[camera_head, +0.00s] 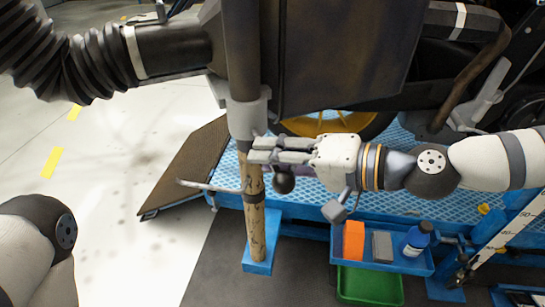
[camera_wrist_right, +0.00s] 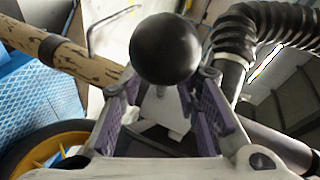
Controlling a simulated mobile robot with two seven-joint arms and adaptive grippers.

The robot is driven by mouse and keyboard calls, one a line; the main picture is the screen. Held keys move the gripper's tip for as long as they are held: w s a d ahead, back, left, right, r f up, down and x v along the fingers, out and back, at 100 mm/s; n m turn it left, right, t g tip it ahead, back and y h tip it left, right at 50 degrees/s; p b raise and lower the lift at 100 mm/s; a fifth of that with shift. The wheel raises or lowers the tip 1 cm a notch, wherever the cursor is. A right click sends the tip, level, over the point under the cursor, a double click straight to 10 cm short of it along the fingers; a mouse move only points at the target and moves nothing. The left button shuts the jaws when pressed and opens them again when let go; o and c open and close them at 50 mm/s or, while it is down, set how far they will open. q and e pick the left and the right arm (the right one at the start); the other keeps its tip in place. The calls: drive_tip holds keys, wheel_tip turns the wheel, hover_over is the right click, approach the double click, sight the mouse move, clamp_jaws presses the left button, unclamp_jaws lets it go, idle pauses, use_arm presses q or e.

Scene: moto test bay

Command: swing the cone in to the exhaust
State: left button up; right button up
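A black corrugated hose (camera_head: 90,65) runs from the left into a dark cylinder (camera_head: 175,50) with a pale band, beside an upright post. I cannot tell which part is the cone. A large dark panel (camera_head: 345,45) fills the top middle. A dark pipe (camera_head: 470,75) at upper right may belong to the exhaust. My right gripper (camera_head: 262,150) is at the post, above a black ball knob (camera_head: 284,182). In the right wrist view the knob (camera_wrist_right: 165,48) lies at the gap between my parted purple-padded fingers (camera_wrist_right: 168,95); contact is unclear. My left gripper is out of view.
The mottled wooden post (camera_head: 255,225) stands on a blue foot. A blue platform (camera_head: 400,190) holds a yellow-rimmed wheel (camera_head: 325,124). A blue tray (camera_head: 345,262) carries an orange block and blue bottle. A green bin (camera_head: 370,285) sits below.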

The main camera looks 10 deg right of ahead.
drive_tip(key=shift+a, duration=0.1)
drive_tip(key=v, duration=0.7)
drive_tip(key=shift+s+d, duration=0.2)
drive_tip(key=shift+d, duration=0.05)
